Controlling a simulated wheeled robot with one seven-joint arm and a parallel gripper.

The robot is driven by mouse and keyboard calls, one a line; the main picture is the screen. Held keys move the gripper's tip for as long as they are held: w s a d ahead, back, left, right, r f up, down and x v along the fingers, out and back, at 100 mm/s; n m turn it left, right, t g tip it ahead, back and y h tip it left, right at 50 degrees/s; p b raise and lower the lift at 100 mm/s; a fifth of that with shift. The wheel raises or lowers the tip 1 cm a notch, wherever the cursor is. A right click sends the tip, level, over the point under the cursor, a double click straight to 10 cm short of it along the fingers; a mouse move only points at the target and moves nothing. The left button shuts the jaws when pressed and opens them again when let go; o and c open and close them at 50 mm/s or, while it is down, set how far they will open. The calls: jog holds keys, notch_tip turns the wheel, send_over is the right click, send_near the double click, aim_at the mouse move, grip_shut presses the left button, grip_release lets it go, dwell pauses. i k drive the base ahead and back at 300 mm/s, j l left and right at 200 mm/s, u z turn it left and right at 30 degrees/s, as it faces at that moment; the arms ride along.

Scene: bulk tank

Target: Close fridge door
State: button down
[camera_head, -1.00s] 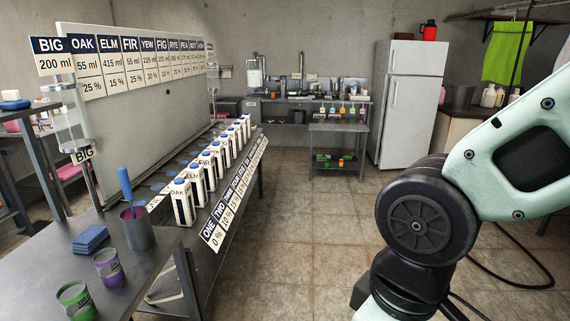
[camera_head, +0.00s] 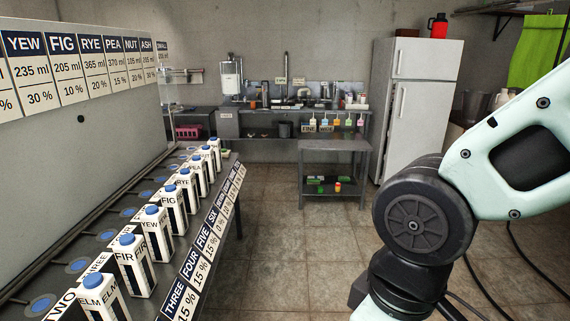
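The white fridge (camera_head: 409,108) stands at the back right against the wall in the head view. It has a small upper door (camera_head: 425,60) and a tall lower door (camera_head: 410,122), each with a handle on its left side. Both doors look flush with the body, though at this distance I cannot tell whether a narrow gap is there. My arm hides the floor in front of the fridge's lower right. My gripper is outside the view.
A bench with cartons (camera_head: 150,232) runs along the left. A small metal table (camera_head: 334,148) stands left of the fridge, before a back counter (camera_head: 270,112). A red and black jug (camera_head: 438,26) sits on the fridge. Tiled floor (camera_head: 285,235) is open ahead.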

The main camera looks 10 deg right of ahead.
aim_at(422, 112)
jog(key=i+l, duration=0.7)
jog(key=i, duration=0.25)
jog(key=i+l+z, duration=0.1)
jog(key=i+l, duration=0.6)
jog(key=i, duration=0.25)
jog(key=i+l, duration=0.6)
jog(key=i+l+z, duration=0.1)
jog(key=i+l, duration=1.05)
jog(key=i, duration=0.2)
jog(key=i+l, duration=0.55)
jog(key=i+l+z, duration=0.1)
jog(key=i+l, duration=0.45)
jog(key=i, duration=0.2)
